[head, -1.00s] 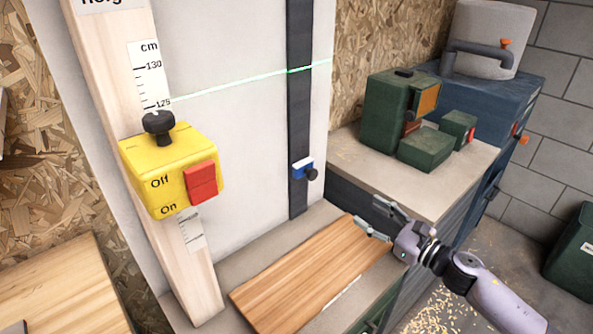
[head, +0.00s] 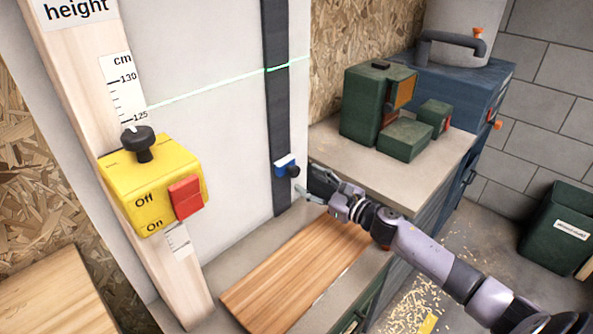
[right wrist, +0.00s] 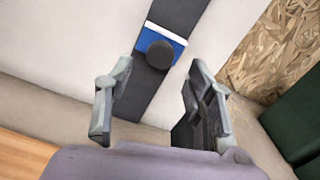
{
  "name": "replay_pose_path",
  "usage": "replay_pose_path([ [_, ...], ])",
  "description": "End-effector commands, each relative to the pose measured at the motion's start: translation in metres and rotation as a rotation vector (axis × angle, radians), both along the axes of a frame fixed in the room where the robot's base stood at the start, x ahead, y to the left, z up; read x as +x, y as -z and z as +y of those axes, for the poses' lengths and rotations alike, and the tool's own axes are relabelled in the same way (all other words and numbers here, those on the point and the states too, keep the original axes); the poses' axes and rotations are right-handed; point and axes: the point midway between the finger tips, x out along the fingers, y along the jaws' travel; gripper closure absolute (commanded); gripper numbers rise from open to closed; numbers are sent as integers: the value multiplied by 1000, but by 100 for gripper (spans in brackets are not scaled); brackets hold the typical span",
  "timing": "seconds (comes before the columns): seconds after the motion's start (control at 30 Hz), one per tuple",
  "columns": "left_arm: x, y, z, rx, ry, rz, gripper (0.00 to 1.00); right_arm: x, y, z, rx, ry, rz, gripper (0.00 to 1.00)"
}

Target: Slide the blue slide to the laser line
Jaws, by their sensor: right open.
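The blue slide (head: 284,163) with its dark knob (head: 293,171) sits low on a dark vertical rail (head: 277,110). The green laser line (head: 220,86) crosses the white panel and the rail well above the slide, sloping up to the right. My right gripper (head: 312,186) is open and empty, just right of and slightly below the knob, apart from it. In the right wrist view the blue slide (right wrist: 160,41) and its knob lie ahead, beyond and between the open fingers (right wrist: 155,95). My left gripper is out of view.
A yellow switch box (head: 152,180) with a red button stands on the wooden post at left. A wooden board (head: 295,275) lies below the panel. A green machine (head: 378,105) stands on the bench to the right. The panel around the rail is clear.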

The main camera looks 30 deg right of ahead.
Motion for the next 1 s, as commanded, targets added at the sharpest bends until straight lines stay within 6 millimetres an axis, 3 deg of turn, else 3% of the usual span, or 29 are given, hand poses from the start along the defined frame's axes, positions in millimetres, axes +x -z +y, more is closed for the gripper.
replay_pose_path([
  [0.2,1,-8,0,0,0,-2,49,35,-2,11,2,2,-2,51],
  [0.4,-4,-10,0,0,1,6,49,51,-1,17,0,1,0,51],
  [0.73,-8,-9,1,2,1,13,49,53,0,19,0,0,0,51],
  [1.0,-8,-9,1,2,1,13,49,53,0,18,0,0,0,69],
])
